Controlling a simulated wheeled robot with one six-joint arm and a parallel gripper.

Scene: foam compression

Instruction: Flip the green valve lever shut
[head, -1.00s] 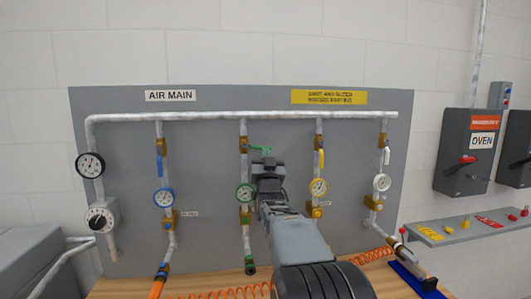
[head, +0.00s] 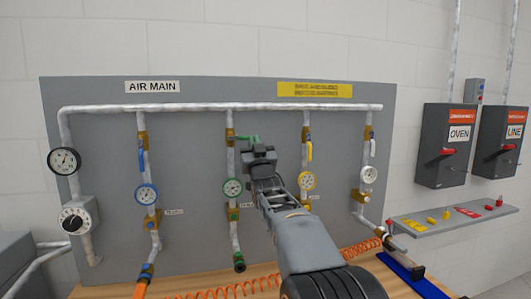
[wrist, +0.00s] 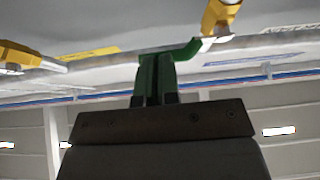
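The green valve lever (head: 247,138) points sideways to the right from its brass valve (head: 230,135), on the middle pipe of the grey panel. My gripper (head: 260,150) is just below and right of the lever's outer end. In the wrist view the lever (wrist: 183,51) runs from the brass valve (wrist: 219,18) to just above my fingertips (wrist: 156,62), which look green and stand close together. The gripper looks shut. I cannot tell whether the fingers touch the lever or its end lies between them.
A blue lever (head: 140,160), a yellow lever (head: 309,150) and a white lever (head: 372,147) hang downward on neighbouring pipes. Round gauges sit below the valves. An orange coiled hose (head: 240,291) lies on the wooden bench. Oven and line switch boxes (head: 446,145) are on the right wall.

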